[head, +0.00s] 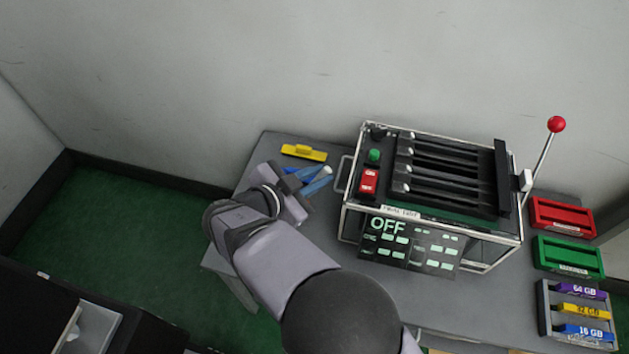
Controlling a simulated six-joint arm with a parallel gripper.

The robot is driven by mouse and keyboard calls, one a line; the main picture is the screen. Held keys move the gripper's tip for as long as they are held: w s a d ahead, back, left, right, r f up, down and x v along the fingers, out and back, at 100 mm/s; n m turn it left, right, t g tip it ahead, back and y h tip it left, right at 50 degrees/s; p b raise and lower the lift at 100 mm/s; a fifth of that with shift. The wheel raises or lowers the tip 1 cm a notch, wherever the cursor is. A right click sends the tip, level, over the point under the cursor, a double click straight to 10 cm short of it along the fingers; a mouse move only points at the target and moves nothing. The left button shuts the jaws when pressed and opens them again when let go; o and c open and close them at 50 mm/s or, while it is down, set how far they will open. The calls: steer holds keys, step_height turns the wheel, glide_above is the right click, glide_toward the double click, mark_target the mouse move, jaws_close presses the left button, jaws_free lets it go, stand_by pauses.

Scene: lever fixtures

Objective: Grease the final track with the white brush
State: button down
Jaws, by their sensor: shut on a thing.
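The machine (478,221) stands on the grey table, with several dark parallel tracks (447,157) on its top, silver pieces at their left ends. My gripper (304,193) is left of the machine, low over the table's left part, apart from the tracks. It is shut on a slim thing; my gripper's own body hides most of the grip. Slim blue and white pieces (319,181) show right at its fingers. They look like brushes, one with a pale tip. I cannot tell clearly which is held or whether it is the white brush.
A yellow block (304,152) lies at the table's back left. A red-knobbed lever (556,125) rises at the machine's right. Red (562,217) and green (568,257) trays and a rack of labelled sticks (580,311) fill the right side. The front panel reads OFF (388,226).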

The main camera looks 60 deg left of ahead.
steer(key=w+d+r+n+y+p, duration=0.1)
steer(key=w+d+r+n, duration=0.2)
steer(key=r, duration=0.4)
steer(key=w+d+r+n+y+p, duration=0.1)
steer(key=w+d+r+y, duration=0.1)
steer(key=w+r, duration=0.45)
steer(key=w+d+r+n+y+p, duration=0.1)
steer(key=w+d+r+n, duration=0.15)
steer(key=r, duration=0.55)
steer(key=w+d+r+t+h+p, duration=0.1)
steer(key=w+d, duration=0.3)
steer(key=d, duration=0.4)
steer(key=w+d+r+m+t+h+p, duration=0.1)
steer(key=w+d+r+h+p, duration=0.1)
steer(key=w+d, duration=0.3)
steer(key=d+p, duration=0.1)
steer(key=d, duration=0.2)
steer(key=shift+w+d+r, duration=0.15)
steer(key=shift+w+r, duration=0.05)
steer(key=shift+r, duration=0.05)
steer(key=shift+f+b, duration=0.1)
steer(key=shift+b, duration=0.7)
step_height(320, 180, down, 6)
steer(key=b, duration=0.9)
steer(key=shift+b, duration=0.35)
